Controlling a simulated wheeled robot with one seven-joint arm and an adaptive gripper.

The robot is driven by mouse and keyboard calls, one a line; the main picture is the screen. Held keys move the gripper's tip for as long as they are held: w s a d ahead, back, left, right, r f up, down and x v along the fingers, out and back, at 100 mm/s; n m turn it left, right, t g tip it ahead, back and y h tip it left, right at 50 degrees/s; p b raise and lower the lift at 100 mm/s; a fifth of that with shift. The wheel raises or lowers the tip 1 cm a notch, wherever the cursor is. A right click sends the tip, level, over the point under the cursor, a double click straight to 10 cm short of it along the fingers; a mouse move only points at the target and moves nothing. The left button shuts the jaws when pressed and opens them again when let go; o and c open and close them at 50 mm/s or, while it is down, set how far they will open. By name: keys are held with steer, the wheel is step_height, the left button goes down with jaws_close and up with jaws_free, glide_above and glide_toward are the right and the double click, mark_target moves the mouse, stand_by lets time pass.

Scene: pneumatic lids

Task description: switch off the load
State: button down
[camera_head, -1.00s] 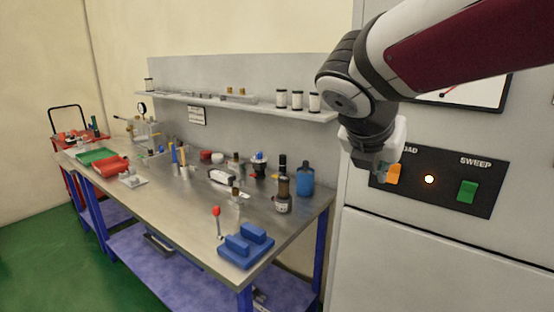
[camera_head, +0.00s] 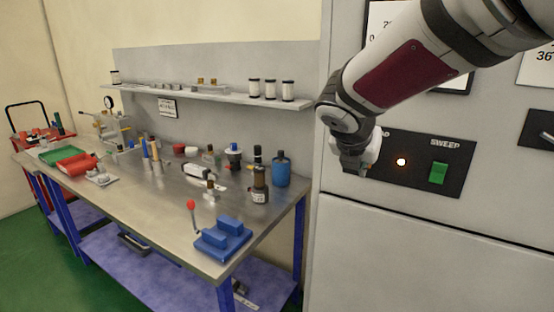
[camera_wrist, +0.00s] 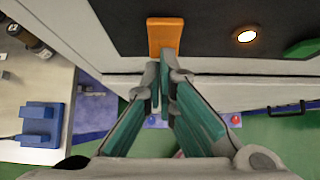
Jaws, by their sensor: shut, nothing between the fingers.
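The dark control panel (camera_head: 463,187) on the grey cabinet front carries a small round lamp (camera_head: 401,162), which glows. The orange load switch (camera_wrist: 165,34) shows in the wrist view, upright at the top centre. In the head view my gripper (camera_head: 356,168) hides this switch and most of the LOAD label. In the wrist view the closed green-sided fingertips (camera_wrist: 164,58) are at the lower end of the orange switch; I cannot tell whether they touch it. My gripper is shut with nothing in it.
A green SWEEP switch (camera_head: 438,173) is right of the lamp. A steel workbench (camera_head: 172,209) to the left holds bottles, a blue block fixture (camera_head: 223,238) and a red-knobbed lever (camera_head: 191,205). The cabinet face below the panel is clear.

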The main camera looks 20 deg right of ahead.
steer(key=shift+w+d+f, duration=0.15)
steer(key=shift+w+f, duration=0.05)
steer(key=shift+r+p, duration=0.15)
steer(key=shift+p, duration=0.15)
steer(key=shift+r+p, duration=0.7)
steer(key=shift+p, duration=0.05)
steer(key=a+f+p+v, duration=0.1)
steer(key=p+v, duration=0.1)
steer(key=v, duration=1.1)
steer(key=shift+s, duration=0.55)
